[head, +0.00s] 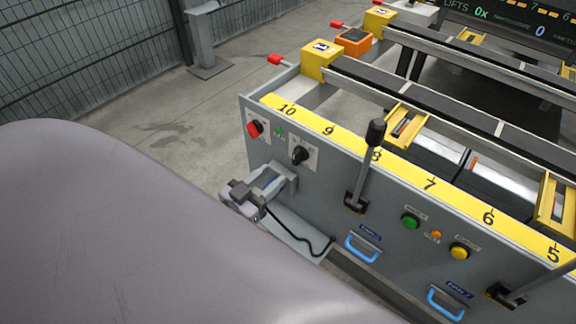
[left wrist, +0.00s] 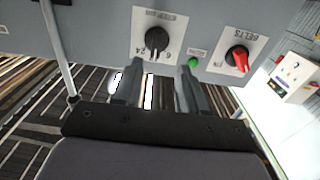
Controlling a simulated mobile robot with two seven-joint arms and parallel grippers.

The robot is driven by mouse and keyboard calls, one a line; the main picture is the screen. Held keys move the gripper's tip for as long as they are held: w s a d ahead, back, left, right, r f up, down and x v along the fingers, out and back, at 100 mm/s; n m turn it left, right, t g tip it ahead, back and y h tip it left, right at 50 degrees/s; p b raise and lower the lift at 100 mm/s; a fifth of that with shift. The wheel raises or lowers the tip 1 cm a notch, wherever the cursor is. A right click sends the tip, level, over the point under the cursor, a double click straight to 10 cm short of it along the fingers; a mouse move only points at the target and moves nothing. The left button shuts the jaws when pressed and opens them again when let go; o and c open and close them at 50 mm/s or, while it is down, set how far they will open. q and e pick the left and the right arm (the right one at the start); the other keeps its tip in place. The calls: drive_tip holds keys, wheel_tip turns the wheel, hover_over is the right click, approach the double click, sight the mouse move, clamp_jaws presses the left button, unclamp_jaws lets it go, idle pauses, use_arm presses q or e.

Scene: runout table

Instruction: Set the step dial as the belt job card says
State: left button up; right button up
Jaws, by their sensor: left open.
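The step dial (head: 299,155) is a black knob on a white plate, on the grey front panel near its left end. In the left wrist view the dial (left wrist: 157,44) shows close up, upside down, with "24" and "6" legible by it; I cannot tell its exact setting. My left gripper (head: 284,174) is in front of the panel, just below the dial in the head view. I cannot make out a belt job card. My right gripper is not in view.
A red belts knob (head: 255,129) and a green button (head: 278,132) sit beside the dial. A lever (head: 367,165) stands up to its right. Farther right are green (head: 410,221) and yellow (head: 459,251) buttons and blue handles (head: 362,250).

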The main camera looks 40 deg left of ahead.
sight(294, 159)
use_arm(q)
drive_tip(key=shift+w+d, duration=0.2)
drive_tip(key=shift+w, duration=0.95)
drive_tip(key=shift+w+d, duration=0.2)
drive_tip(key=shift+w, duration=1)
drive_tip(key=shift+w+d, duration=0.2)
drive_tip(key=shift+w, duration=0.95)
clamp_jaws()
